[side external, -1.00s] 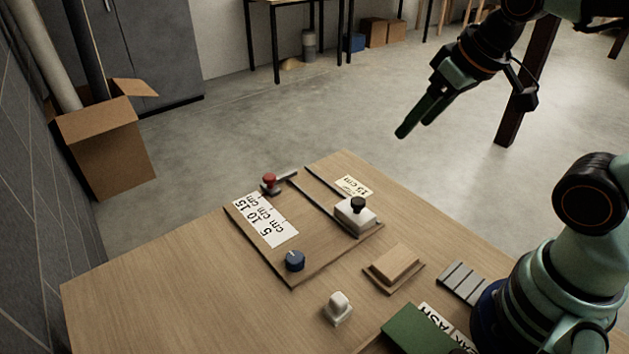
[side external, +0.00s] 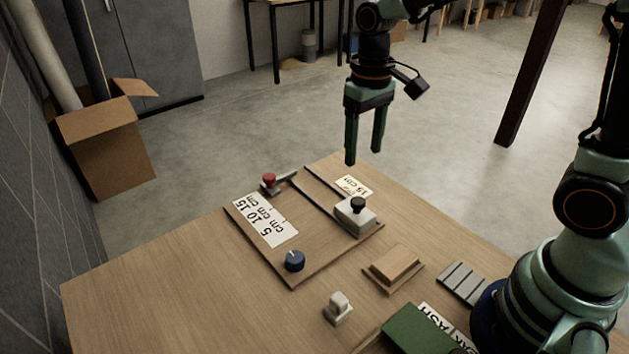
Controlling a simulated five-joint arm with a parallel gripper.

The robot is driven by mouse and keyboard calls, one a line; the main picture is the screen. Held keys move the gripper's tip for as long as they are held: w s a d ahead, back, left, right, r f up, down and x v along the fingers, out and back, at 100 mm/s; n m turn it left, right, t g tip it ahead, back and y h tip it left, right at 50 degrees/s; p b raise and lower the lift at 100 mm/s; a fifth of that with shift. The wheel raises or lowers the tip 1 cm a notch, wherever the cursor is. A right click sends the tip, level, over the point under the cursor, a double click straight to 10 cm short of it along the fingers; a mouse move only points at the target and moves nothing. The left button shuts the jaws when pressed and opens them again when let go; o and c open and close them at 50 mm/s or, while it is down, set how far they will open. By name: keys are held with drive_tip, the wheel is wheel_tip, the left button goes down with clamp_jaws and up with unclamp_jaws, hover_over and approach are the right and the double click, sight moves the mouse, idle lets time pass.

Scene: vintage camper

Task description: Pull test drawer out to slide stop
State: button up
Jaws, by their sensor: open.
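My gripper (side external: 363,155) is open and empty, fingers pointing down, in the air above the far end of the table. A white block with a black knob (side external: 358,204), which may be the test drawer, sits between dark rails on a wooden board (side external: 314,250). My gripper is above it and apart from it. A red knob (side external: 269,179) on a grey base stands at the board's far left, beside a grey bar. I cannot tell which part is the slide stop. A white scale card (side external: 266,220) marked 5, 10 and 15 cm lies on the board.
A blue knob (side external: 294,260) is at the board's near corner. A small white switch-like piece (side external: 338,308), a wooden block (side external: 396,265), a grey slatted piece (side external: 463,282) and a green block (side external: 418,331) lie nearer my base. The table's left side (side external: 150,300) is clear.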

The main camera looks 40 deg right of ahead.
sight(358, 200)
wheel_tip(358, 200, down, 12)
drive_tip(key=shift+r, duration=0.2)
idle(0.4)
clamp_jaws()
idle(1.2)
